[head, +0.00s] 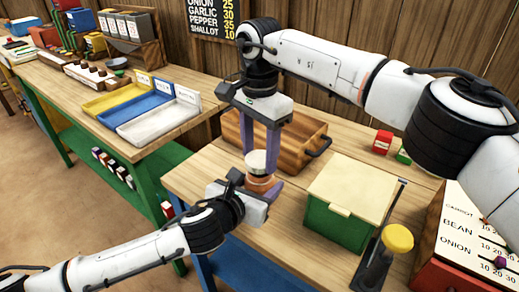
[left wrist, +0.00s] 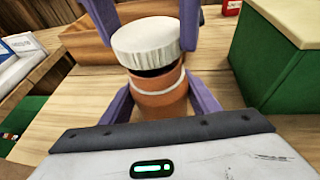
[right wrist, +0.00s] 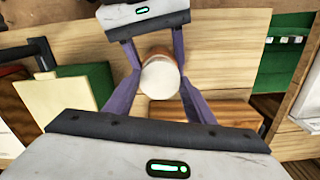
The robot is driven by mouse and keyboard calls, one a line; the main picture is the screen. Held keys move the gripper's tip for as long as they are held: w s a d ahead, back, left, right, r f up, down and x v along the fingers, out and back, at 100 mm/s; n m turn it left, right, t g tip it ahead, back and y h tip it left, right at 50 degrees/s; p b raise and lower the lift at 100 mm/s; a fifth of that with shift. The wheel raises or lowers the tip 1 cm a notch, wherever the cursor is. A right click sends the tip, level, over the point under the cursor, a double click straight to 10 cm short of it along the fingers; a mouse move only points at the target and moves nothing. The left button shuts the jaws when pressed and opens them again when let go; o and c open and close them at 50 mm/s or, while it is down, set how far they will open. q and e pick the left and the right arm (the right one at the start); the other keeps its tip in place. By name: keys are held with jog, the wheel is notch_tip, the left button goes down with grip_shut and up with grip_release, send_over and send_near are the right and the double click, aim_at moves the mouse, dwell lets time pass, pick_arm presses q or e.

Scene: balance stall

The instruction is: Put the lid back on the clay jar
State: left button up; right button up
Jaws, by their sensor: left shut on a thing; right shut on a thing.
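The clay jar (head: 259,182) is orange-brown with a pale band, which shows in the left wrist view (left wrist: 160,103). It stands upright above the front table. My left gripper (head: 258,187) is shut on the jar body from the near side. The off-white lid (head: 257,160) is directly over the jar's mouth, held by my right gripper (head: 261,156), shut on it from above. In the left wrist view the lid (left wrist: 156,40) looks slightly tilted, with a dark gap below it. In the right wrist view the lid (right wrist: 160,79) covers most of the jar top.
A wooden tray (head: 300,137) with a dark handle lies just behind the jar. A green box (head: 335,224) with a cream top stands to the right, near a yellow-topped device (head: 397,238). Small red (head: 382,141) and green boxes sit farther back.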

aim_at(260, 184)
jog(key=shift+f, duration=0.65)
jog(key=shift+f, duration=0.6)
